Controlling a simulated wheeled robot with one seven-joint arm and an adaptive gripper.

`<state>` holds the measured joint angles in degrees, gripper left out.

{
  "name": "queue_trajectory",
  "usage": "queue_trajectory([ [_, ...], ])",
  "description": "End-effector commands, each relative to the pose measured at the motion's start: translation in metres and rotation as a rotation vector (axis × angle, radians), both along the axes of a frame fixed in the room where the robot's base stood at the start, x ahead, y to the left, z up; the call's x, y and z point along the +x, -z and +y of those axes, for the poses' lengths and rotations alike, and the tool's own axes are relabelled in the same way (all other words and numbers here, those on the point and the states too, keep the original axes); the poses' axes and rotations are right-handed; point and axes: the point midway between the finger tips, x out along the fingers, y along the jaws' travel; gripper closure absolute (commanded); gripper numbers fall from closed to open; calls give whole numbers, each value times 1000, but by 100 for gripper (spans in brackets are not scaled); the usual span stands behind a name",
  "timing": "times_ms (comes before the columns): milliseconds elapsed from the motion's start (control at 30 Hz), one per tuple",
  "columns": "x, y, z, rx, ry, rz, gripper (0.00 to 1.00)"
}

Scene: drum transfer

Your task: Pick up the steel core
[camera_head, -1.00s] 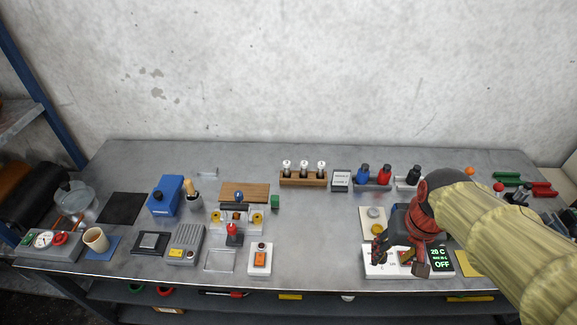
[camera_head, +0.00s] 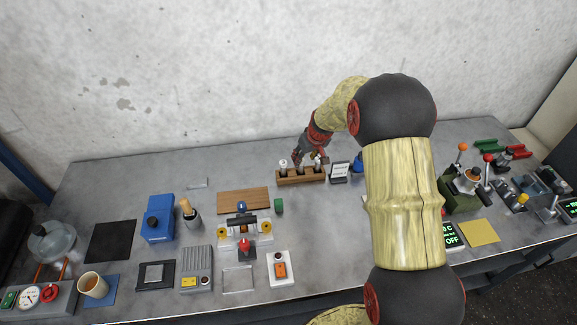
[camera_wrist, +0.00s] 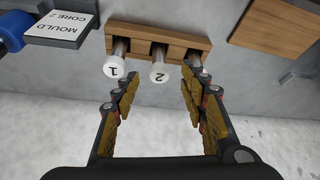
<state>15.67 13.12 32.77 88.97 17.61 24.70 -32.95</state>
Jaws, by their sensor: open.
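A wooden rack (camera_head: 290,181) stands at the back of the table and holds slim metal cores with white caps. In the wrist view the rack (camera_wrist: 140,34) shows core 1 (camera_wrist: 115,69) and core 2 (camera_wrist: 159,74); a third core (camera_wrist: 195,60) is partly hidden behind a finger, its label unseen. A card (camera_wrist: 68,24) beside the rack reads "MOULD CORE 2". My gripper (camera_wrist: 160,86) is open and empty, with core 2's cap lined up between its fingertips; contact cannot be told. In the head view my gripper (camera_head: 303,159) is at the rack.
A wooden board (camera_head: 243,200) and a green block (camera_head: 279,206) lie in front and left of the rack. A blue bottle (camera_head: 357,164) stands right of the card, partly behind my arm. Bare table lies left of the rack.

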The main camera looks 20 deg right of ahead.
Motion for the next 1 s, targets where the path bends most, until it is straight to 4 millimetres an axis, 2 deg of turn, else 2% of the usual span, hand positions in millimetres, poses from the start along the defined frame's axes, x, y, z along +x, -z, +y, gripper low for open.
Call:
queue_trajectory([
  [367,13,32,1,-7,-17,2,57],
  [633,29,65,2,-7,-16,2,57],
  [767,31,71,2,-7,-16,2,57],
  [1000,31,71,2,-7,-16,2,59],
])
